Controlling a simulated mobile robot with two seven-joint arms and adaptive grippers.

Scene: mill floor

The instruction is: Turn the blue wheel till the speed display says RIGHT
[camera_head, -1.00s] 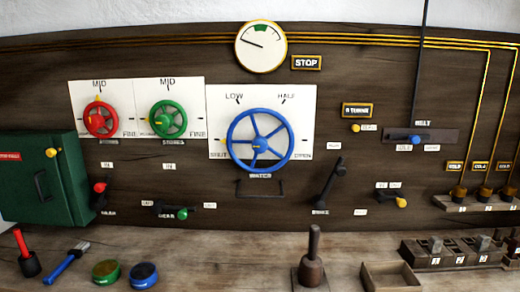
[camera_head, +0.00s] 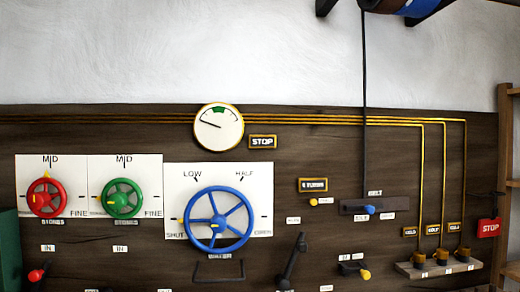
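The blue wheel (camera_head: 218,246) is mounted on a white panel (camera_head: 262,172) marked LOW, HALF, SHUT and OPEN. Its yellow mark is at the left, by SHUT. The round gauge (camera_head: 218,127) above has a green zone at its top, and its needle points to the left of that zone. The display (camera_head: 262,142) beside the gauge says STOP. Neither of my grippers shows in the view.
A red wheel (camera_head: 33,199) and a green wheel (camera_head: 134,199) sit left of the blue one. A handle bar (camera_head: 219,281) is below it, and a black lever (camera_head: 291,257) is at its right. A blue-knobbed slider (camera_head: 369,209) and a red STOP tag (camera_head: 489,228) are farther right.

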